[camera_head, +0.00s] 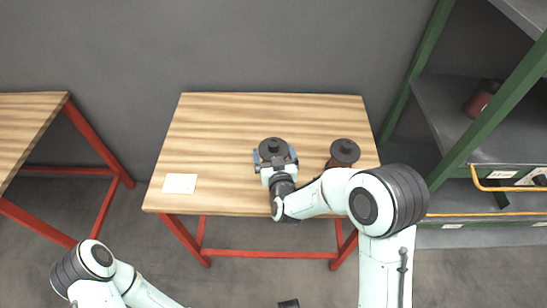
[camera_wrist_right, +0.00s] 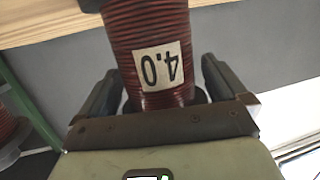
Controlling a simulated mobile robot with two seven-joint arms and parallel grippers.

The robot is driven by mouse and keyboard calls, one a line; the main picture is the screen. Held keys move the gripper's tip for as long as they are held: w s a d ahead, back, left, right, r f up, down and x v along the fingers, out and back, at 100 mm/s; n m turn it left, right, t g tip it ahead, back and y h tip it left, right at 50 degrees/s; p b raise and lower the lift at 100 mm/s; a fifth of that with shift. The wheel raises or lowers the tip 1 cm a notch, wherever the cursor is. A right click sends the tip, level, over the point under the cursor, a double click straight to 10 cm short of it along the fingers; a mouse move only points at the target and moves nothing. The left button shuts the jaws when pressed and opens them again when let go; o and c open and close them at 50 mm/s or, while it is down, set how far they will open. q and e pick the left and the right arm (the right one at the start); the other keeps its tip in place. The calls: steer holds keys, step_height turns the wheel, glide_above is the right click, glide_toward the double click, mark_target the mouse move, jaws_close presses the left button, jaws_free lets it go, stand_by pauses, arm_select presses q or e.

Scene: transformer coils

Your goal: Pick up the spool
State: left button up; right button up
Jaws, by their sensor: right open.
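A spool (camera_head: 273,146) with a dark round top stands upright on the wooden table. In the right wrist view the spool (camera_wrist_right: 150,35) shows reddish-brown wire and a white label reading "4.0", upside down. My right gripper (camera_head: 275,157) is open, with its fingers on either side of the spool. The same gripper (camera_wrist_right: 158,75) shows a finger left and right of the wire, with a small gap on the left; contact on the right is unclear. A second, similar spool (camera_head: 344,152) stands to the right.
The table (camera_head: 225,120) has free room at its back and left. A white card (camera_head: 180,183) lies at its front left. A green-framed shelf (camera_head: 455,110) with a reddish spool (camera_head: 482,98) stands right. Another wooden table (camera_head: 25,115) stands left.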

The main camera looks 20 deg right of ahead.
steer(key=shift+c, duration=0.3)
steer(key=shift+r, duration=0.1)
steer(key=c, duration=1.3)
steer(key=shift+r, duration=0.1)
arm_select(q)
steer(key=r+p, duration=0.1)
steer(key=w+r+p, duration=0.1)
steer(key=r, duration=0.1)
steer(key=r+p, duration=0.1)
steer(key=p, duration=0.1)
steer(key=shift+w+r, duration=0.15)
steer(key=shift+w, duration=0.15)
arm_select(e)
step_height(320, 180, up, 20)
steer(key=shift+f, duration=0.1)
